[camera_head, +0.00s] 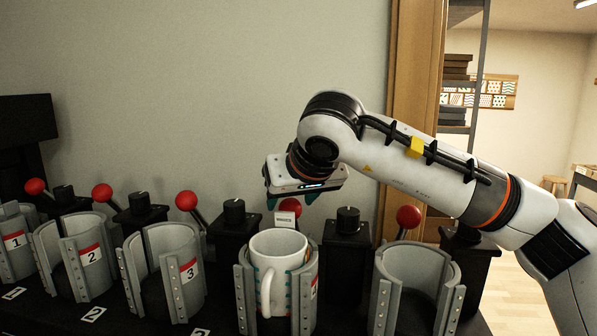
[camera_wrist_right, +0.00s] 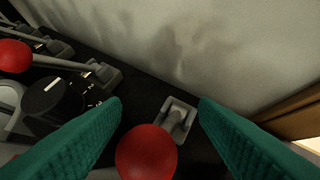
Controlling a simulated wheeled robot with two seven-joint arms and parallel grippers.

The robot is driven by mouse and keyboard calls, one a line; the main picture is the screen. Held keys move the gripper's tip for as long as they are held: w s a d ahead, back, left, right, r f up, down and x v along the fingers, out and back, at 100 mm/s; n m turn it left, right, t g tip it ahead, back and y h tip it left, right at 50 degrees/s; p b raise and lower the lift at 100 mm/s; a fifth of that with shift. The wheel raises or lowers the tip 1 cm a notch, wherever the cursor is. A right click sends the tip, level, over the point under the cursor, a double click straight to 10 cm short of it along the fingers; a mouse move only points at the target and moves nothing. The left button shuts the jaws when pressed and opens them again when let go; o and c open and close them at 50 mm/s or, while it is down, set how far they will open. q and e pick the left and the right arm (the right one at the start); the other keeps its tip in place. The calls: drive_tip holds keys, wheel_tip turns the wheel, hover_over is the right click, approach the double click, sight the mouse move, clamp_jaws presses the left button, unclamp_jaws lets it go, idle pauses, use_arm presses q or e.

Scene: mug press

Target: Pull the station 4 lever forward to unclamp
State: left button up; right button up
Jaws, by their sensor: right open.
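The station 4 lever has a red ball knob (camera_head: 289,207) behind the clamp (camera_head: 246,290) that holds a white mug (camera_head: 277,250). My right gripper (camera_head: 290,197) is open, right above this ball, with teal fingers pointing down. In the right wrist view the red ball (camera_wrist_right: 147,155) shows low between the two open fingers (camera_wrist_right: 160,105), and I cannot tell if it touches either. The lever's base bracket (camera_wrist_right: 176,120) sits on the black bench beyond the ball. The lever's rod is mostly hidden. My left gripper is not in view.
Clamps marked 1 (camera_head: 14,262), 2 (camera_head: 88,270) and 3 (camera_head: 186,285) stand to the left, empty, with red-knobbed levers behind. Another empty clamp (camera_head: 417,262) and its red lever ball (camera_head: 408,216) are to the right. Black dials (camera_head: 348,220) stand between stations. A wall is close behind.

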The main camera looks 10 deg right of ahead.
drive_tip(key=r+p, duration=0.2)
drive_tip(key=r, duration=0.1)
drive_tip(key=s+r+p, duration=0.1)
drive_tip(key=r+p, duration=0.1)
drive_tip(key=r, duration=0.1)
drive_tip(key=shift+s+d+r+p, duration=0.15)
drive_tip(key=shift+d+r+p, duration=0.05)
drive_tip(key=shift+r+p, duration=0.1)
drive_tip(key=p+v, duration=0.1)
drive_tip(key=v, duration=0.5)
drive_tip(key=shift+p, duration=0.35)
drive_tip(key=shift+f, duration=0.1)
